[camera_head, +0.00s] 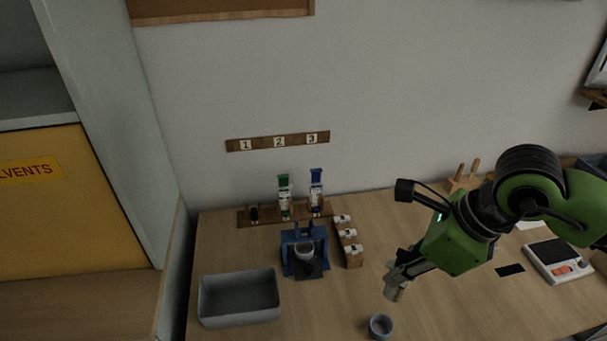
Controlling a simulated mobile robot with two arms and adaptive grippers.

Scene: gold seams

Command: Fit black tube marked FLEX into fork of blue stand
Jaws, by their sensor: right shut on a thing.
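A short black item (254,215) is at the left of the wooden rack, beside a green tube (285,196) and a blue tube (316,192). It may be the black tube; no FLEX marking can be read. My right gripper (396,279) is shut on a small pale grey-brown thing, mostly hidden by the fingers, above the table to the right of the stand. My left gripper is not in view.
A grey bin (240,318) stands front left. A wooden block with several white-topped pieces (346,240) is right of the stand. A small grey cup (381,325) is near the front, below my right gripper. A scale (558,262) stands far right.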

